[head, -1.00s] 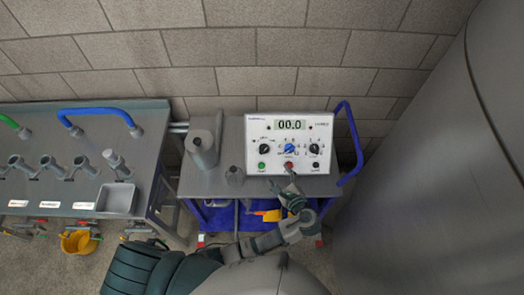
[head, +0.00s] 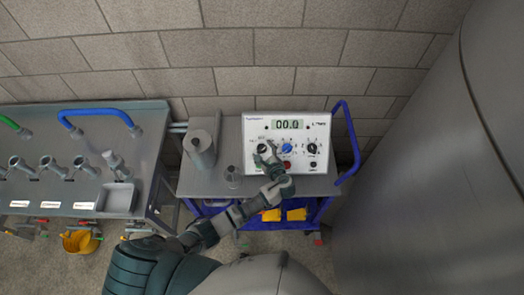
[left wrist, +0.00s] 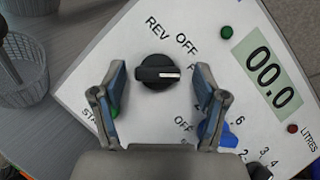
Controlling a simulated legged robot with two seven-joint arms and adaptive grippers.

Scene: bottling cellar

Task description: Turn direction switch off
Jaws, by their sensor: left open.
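The control panel (head: 310,126) is a white box with a display reading 00.0. In the left wrist view, the direction switch (left wrist: 157,72) is a black rotary knob beside the printed words REV and OFF. My left gripper (left wrist: 160,76) is open, with one finger on either side of the knob and a visible gap to each. In the head view, my left gripper (head: 264,157) is over the panel's left part, partly covering the switch. My right gripper is not in view.
A blue knob (head: 287,148), another black knob (head: 312,149) and a red button (head: 287,165) sit to the right on the panel. A green button (left wrist: 114,110) is near one finger. A grey jug (head: 201,150) and a mesh cup (head: 233,177) stand left.

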